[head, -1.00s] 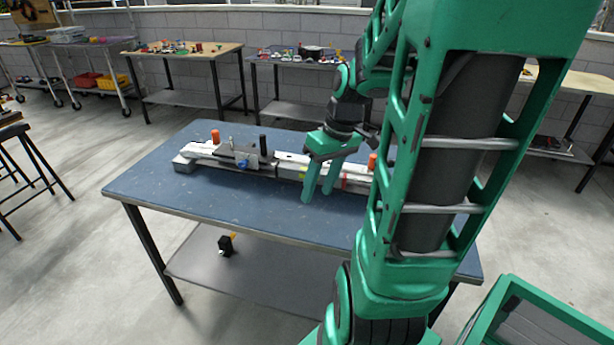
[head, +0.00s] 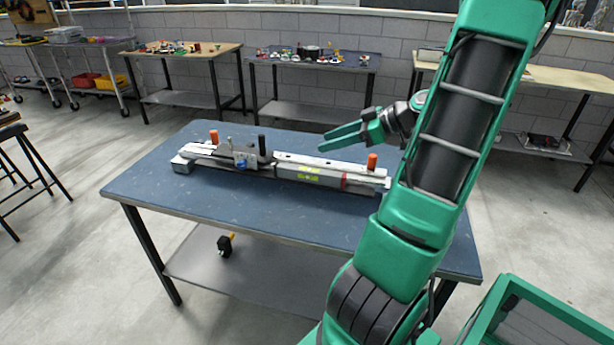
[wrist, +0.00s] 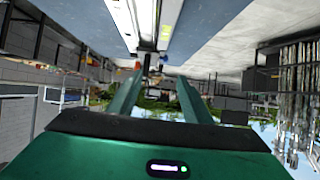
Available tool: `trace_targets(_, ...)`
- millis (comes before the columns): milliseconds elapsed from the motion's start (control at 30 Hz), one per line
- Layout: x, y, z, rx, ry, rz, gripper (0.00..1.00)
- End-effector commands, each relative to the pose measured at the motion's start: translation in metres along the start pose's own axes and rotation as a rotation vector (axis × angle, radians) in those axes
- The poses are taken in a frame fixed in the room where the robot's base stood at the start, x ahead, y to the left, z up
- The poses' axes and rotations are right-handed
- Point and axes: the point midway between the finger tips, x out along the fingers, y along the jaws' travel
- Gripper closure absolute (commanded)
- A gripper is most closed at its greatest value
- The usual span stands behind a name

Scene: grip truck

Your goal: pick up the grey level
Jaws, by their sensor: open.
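A long grey bar with yellow-green marks (head: 310,173), which looks like the grey level, lies flat along the blue-topped table (head: 240,205) in the head view. It lies close against a longer pale rail (head: 345,166) with orange knobs; I cannot tell whether they touch. In the wrist view, the grey bar (wrist: 168,14) shows at the top. My gripper (head: 323,140) is open and empty above the table, behind the bar's right half, with its fingers pointing left. The fingers (wrist: 158,80) also show apart in the wrist view.
A clamp-like fixture with a blue knob (head: 242,162) and a black handle (head: 262,145) sits at the bar's left end. The table's front is clear. A small black object (head: 225,246) lies on the lower shelf.

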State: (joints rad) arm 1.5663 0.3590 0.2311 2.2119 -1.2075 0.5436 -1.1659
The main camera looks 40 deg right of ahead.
Motion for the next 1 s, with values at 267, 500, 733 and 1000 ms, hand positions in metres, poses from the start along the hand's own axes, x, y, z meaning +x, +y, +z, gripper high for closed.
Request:
trace_targets(267, 0.022, -0.001, 0.038, 0.003, 0.007, -0.003, 0.55)
trace_targets(500, 0.041, -0.001, 0.068, -0.001, 0.004, -0.003, 0.55)
trace_targets(733, 0.054, -0.001, 0.066, -0.002, 0.003, -0.002, 0.55)
trace_targets(1000, 0.093, -0.001, 0.066, -0.001, 0.004, -0.004, 0.55)
